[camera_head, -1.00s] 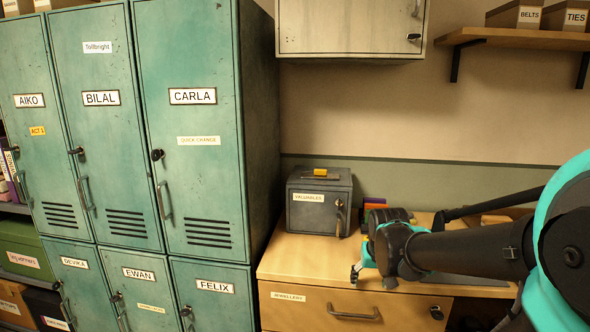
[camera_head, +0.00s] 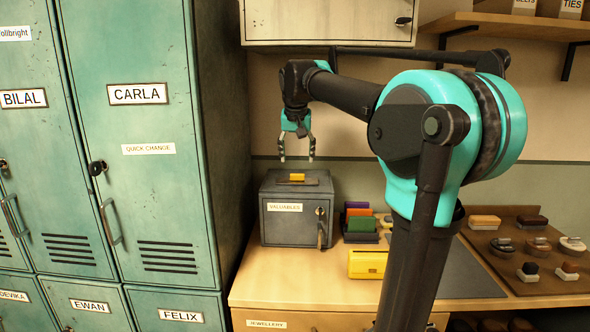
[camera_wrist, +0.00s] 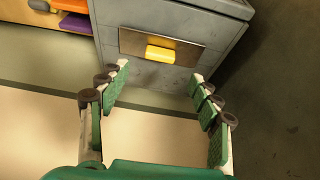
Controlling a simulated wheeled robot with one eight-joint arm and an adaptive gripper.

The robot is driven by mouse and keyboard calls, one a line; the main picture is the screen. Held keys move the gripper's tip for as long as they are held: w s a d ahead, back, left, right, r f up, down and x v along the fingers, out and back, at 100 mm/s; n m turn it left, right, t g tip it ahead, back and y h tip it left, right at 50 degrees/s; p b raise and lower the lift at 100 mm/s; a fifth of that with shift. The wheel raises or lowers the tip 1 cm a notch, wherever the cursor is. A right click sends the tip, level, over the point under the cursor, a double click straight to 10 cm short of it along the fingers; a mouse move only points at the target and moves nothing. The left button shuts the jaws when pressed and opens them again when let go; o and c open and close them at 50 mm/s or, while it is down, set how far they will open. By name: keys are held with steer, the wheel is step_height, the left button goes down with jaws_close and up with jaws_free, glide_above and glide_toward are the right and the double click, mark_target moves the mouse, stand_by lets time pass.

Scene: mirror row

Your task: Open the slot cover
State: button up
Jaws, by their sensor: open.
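The grey metal box labelled VALUABLES (camera_head: 268,225) stands on the wooden counter. On its top lies a flat plate with a yellow grip (camera_head: 297,177), which I take for the slot cover. In the wrist view the brownish plate (camera_wrist: 133,42) lies flat on the grey top, with the yellow grip (camera_wrist: 160,54) at its edge. My gripper (camera_head: 297,157) points down just above the plate, apart from it. Its fingers are spread and empty; in the wrist view the yellow grip appears between and beyond the fingertips (camera_wrist: 159,74). Any slot under the plate is hidden.
A key or handle hangs on the box's front (camera_head: 320,228). Coloured wallets (camera_head: 360,222) and a yellow block (camera_head: 367,264) stand right of it. Teal lockers (camera_head: 160,90) rise close at left, and a wall cabinet (camera_head: 325,22) hangs above. A brush board (camera_head: 525,230) lies at right.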

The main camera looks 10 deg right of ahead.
mark_target(297, 174)
steer(key=x, duration=0.7)
steer(key=shift+w+f, duration=0.15)
jaws_close()
stand_by(0.3)
